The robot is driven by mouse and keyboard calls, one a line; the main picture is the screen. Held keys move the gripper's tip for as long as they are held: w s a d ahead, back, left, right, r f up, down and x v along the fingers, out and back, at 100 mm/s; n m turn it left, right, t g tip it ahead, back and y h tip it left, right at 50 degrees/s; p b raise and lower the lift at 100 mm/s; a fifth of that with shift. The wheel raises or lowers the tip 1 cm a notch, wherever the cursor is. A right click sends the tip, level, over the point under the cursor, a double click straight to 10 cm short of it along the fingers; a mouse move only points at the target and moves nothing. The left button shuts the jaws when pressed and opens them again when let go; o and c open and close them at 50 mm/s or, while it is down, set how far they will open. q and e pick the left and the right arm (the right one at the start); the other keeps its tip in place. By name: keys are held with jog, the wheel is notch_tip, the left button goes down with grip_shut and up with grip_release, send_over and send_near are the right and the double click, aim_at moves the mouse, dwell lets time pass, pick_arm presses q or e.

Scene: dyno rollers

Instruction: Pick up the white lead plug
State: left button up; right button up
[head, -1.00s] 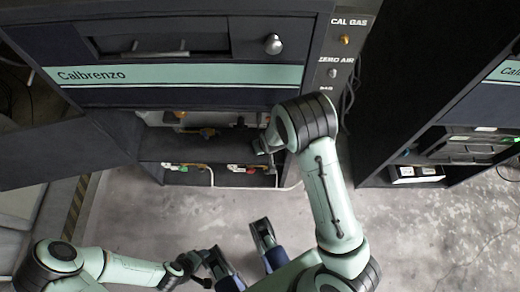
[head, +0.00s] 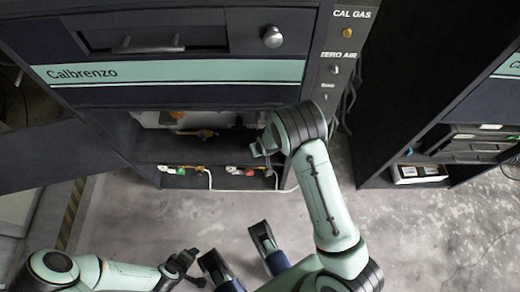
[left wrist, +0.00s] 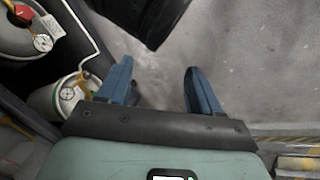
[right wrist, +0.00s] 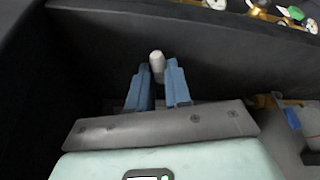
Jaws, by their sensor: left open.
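The white lead plug (right wrist: 157,62) shows in the right wrist view as a small pale cylinder with a rounded end. It sits between the blue fingertips of my right gripper (right wrist: 158,80). The fingers are close together and the plug fills the narrow gap, its end sticking out past the tips. In the head view my right gripper (head: 262,149) is at the right side of the cabinet's lower opening; the plug cannot be made out there. My left gripper (left wrist: 160,78) is open and empty, with grey floor between its fingers.
The Calbrenzo cabinet (head: 170,72) stands ahead, its lower shelf (head: 200,150) holding valves and a white hose. Gas cylinders (left wrist: 55,95) with gauges are beside my left gripper. Another dark cabinet (head: 430,110) stands at right. Bare floor (head: 150,215) lies in front.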

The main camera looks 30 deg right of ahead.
grip_shut()
pick_arm(q)
jog(key=shift+r, duration=0.1)
pick_arm(e)
jog(key=shift+r, duration=0.15)
jog(key=shift+s+r, duration=0.15)
jog(key=shift+r, duration=0.05)
notch_tip(320, 180, up, 6)
jog(key=p, duration=0.2)
jog(key=shift+a+r+p, duration=0.1)
jog(key=shift+r+p, duration=0.1)
jog(key=shift+p, duration=0.15)
pick_arm(q)
jog(key=s+d+r+g+h+p, duration=0.1)
jog(key=s+d+r+g+p, duration=0.1)
jog(key=s+r, duration=0.3)
jog(key=shift+s+d+r+m+g, duration=0.35)
jog(key=shift+s+d, duration=0.55)
jog(key=shift+s, duration=0.55)
pick_arm(e)
jog(key=s+a, duration=0.5)
jog(key=s, duration=0.3)
jog(key=s+a, duration=0.5)
jog(key=s, duration=0.4)
